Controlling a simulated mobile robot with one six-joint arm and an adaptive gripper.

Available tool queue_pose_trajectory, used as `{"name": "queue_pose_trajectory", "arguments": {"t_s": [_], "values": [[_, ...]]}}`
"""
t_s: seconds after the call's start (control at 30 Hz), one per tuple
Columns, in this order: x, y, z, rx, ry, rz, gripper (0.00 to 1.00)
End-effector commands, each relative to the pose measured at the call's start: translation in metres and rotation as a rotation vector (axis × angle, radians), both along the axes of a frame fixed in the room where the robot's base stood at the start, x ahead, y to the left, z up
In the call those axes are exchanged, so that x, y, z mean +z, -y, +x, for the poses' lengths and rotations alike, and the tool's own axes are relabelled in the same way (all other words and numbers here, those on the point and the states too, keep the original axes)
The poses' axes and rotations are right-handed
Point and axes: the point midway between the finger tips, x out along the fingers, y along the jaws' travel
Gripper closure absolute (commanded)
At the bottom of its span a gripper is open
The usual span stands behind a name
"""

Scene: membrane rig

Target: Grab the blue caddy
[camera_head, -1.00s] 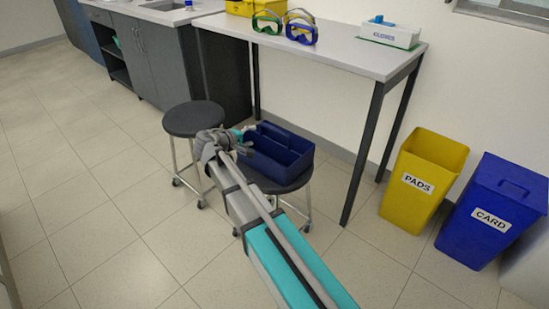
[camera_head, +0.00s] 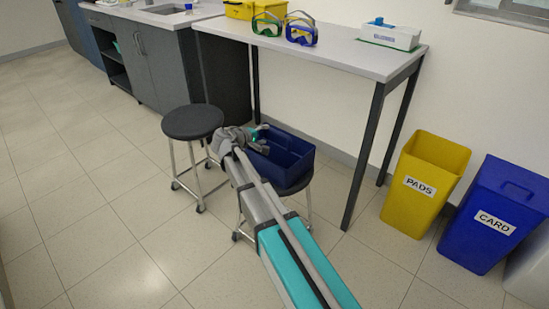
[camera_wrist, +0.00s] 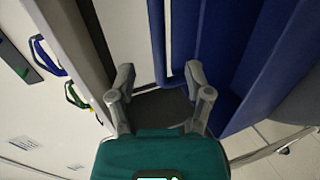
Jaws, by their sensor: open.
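The blue caddy (camera_head: 290,158) is an open, dark blue box on the right-hand dark stool (camera_head: 291,187). In the wrist view, its blue walls (camera_wrist: 228,50) fill much of the upper right. My gripper (camera_head: 262,138) is over the caddy's left part in the head view. In the wrist view, my gripper (camera_wrist: 160,75) is open, and a narrow blue bar (camera_wrist: 157,45) of the caddy shows between its two fingers. I cannot tell whether a finger touches it. The gripper and arm hide part of the caddy's left side.
A second dark stool (camera_head: 192,122) stands close on the left. The table (camera_head: 340,52) is behind, with its front leg (camera_head: 363,150) right of the caddy. A yellow PADS bin (camera_head: 412,205) and a blue CARD bin (camera_head: 474,237) stand at right. Floor is clear at left.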

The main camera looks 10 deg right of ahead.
Motion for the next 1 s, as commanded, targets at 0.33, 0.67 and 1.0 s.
{"name": "queue_pose_trajectory", "arguments": {"t_s": [0.33, 0.67, 1.0], "values": [[-0.005, 0.011, 0.009, 0.001, 0.0, 0.0, 0.35], [-0.007, 0.014, 0.012, 0.0, 0.001, 0.001, 0.35], [-0.02, 0.039, 0.036, -0.001, -0.001, 0.001, 0.35]]}}
